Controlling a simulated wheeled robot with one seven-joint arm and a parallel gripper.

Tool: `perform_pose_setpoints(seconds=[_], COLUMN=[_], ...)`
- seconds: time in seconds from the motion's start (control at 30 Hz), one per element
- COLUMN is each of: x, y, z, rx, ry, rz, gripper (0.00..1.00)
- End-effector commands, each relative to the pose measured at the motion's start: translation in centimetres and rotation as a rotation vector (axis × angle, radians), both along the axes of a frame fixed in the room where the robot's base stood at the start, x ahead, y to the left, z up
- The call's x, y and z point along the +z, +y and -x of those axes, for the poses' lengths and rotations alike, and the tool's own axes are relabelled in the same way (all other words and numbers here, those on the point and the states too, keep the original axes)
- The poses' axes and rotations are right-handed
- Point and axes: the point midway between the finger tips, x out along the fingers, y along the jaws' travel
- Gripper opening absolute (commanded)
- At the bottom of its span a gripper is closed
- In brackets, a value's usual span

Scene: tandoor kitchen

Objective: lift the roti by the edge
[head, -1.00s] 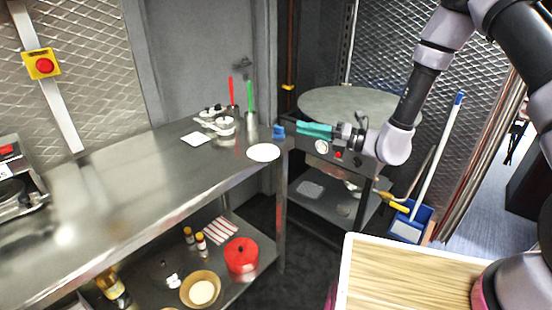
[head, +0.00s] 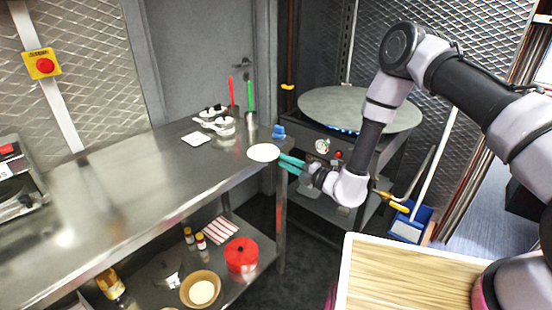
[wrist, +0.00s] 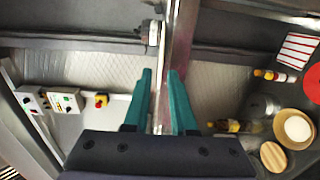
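The roti (head: 263,152), a flat white disc, lies near the right end of the steel counter in the head view. My gripper (head: 284,161) has teal fingers and is just right of the roti at the counter's end, pointing left toward it. The tips look close to its right edge; I cannot tell whether they touch. In the wrist view my gripper (wrist: 162,72) is open, with an empty gap between its fingers.
A round griddle (head: 360,108) on a stand is behind my gripper. A blue object (head: 279,131) sits at the counter (head: 120,185) corner. Utensils (head: 215,122) stand farther back. The lower shelf holds a red pot (head: 241,255) and a bowl (head: 201,290).

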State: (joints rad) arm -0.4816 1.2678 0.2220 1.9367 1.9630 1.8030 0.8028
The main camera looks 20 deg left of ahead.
Motion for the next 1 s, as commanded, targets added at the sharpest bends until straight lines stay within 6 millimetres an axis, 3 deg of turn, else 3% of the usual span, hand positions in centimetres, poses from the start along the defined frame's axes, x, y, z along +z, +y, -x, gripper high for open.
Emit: perform_pose_setpoints(seconds=[0.3, 0.67, 0.8, 1.0], x=[0.0, 0.0, 0.0, 0.1], y=[2.9, 3.2, 3.2, 3.2], z=[-1.1, -1.3, -1.3, -1.3], rx=[0.001, 0.001, 0.001, 0.001], ry=[0.000, 0.000, 0.000, 0.000], rz=[0.000, 0.001, 0.001, 0.000], gripper=[0.24, 0.24, 0.01, 0.00])
